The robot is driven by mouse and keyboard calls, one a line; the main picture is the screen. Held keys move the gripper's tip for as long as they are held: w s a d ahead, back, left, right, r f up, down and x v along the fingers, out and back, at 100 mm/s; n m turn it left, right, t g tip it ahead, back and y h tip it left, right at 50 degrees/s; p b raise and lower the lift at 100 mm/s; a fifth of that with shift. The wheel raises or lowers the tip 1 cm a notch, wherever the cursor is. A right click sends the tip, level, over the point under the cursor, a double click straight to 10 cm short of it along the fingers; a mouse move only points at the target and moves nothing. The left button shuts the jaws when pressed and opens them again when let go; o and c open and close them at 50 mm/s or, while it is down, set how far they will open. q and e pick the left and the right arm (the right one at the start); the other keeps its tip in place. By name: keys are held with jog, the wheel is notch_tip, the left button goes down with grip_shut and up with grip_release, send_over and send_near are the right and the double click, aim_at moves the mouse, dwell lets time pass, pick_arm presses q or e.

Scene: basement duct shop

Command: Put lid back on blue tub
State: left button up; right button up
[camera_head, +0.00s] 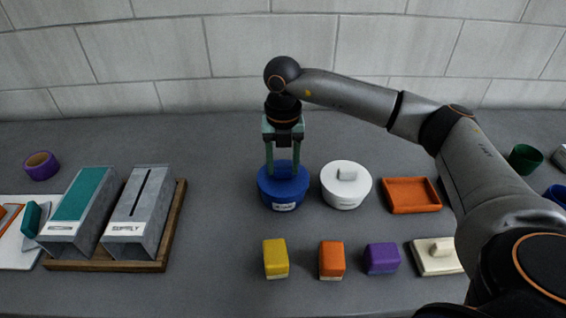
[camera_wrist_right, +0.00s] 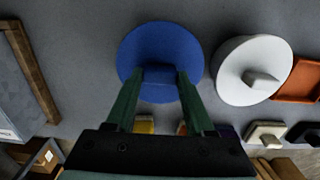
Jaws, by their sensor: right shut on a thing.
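The blue tub (camera_head: 283,201) stands on the grey bench, left of the white tub, with a pale label on its front. Its round blue lid (camera_wrist_right: 161,48) is on top of it, looks level, and fills the top middle of the right wrist view. I cannot tell whether a thin gap is left under its rim. My right gripper (camera_head: 283,170) points straight down over the tub, its green fingers shut on the lid's blue knob (camera_wrist_right: 158,75). My left gripper is not in view.
A white lidded tub (camera_head: 345,188) stands close on the right, beside an orange tray (camera_head: 411,195). Yellow (camera_head: 275,259), orange (camera_head: 332,260) and purple (camera_head: 382,258) blocks lie in front. A wooden tray (camera_head: 172,227) with two grey boxes is at left; bench between is clear.

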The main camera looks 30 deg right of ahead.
dwell(0.4)
jog(key=o, duration=1.6)
jog(key=shift+r+p, duration=2.6)
jog(key=shift+r, duration=0.85)
jog(key=shift+c, duration=0.5)
grip_shut()
jog(key=shift+f, duration=0.2)
